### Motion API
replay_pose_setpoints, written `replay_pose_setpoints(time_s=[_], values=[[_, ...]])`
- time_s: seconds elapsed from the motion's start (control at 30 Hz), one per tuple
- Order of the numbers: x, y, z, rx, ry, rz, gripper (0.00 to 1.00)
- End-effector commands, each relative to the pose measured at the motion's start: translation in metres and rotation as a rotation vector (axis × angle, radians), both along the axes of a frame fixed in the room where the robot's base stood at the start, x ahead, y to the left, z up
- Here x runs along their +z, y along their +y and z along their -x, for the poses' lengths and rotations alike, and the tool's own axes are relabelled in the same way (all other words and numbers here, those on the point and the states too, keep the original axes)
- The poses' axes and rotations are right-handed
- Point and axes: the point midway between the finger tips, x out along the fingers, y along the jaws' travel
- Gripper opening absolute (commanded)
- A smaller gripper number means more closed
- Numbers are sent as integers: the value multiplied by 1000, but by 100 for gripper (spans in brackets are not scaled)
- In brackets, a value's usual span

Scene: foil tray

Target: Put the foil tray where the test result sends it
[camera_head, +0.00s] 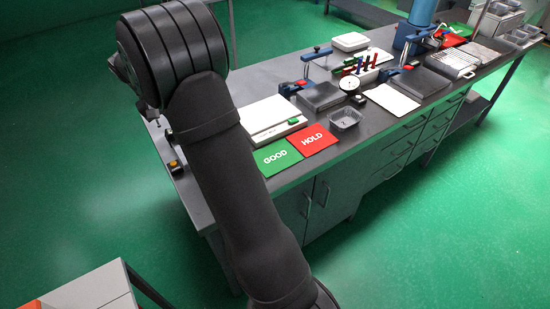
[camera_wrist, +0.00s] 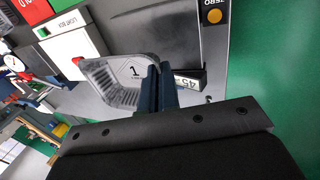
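A foil tray marked 1 (camera_wrist: 118,76) shows in the wrist view. Its right wall runs in between the fingers of my gripper (camera_wrist: 160,88), which look closed on it. Whether the tray touches the surface below is not clear. My gripper is hidden behind my arm in the head view. A small display (camera_wrist: 188,82) beside the fingers reads about 45, partly covered. A green GOOD mat (camera_head: 275,156) and a red HOLD mat (camera_head: 312,140) lie side by side, empty, at the near bench edge. Another foil tray (camera_head: 344,118) stands right of HOLD.
A white light box (camera_head: 270,118) lies behind the mats; it shows in the wrist view (camera_wrist: 72,40) too. An orange ZERO button (camera_wrist: 214,16) is at the upper right there.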

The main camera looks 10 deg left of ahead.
Motion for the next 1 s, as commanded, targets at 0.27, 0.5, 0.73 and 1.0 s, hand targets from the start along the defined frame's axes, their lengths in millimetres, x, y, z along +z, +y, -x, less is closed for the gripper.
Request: replay_pose_setpoints(time_s=[0.27, 0.5, 0.73, 1.0], values=[[2, 1, 1, 0, -1, -1, 0], [32, 9, 18, 6, -7, 3, 0], [56, -10, 27, 4, -14, 16, 0], [29, -75, 4, -4, -20, 25, 0]])
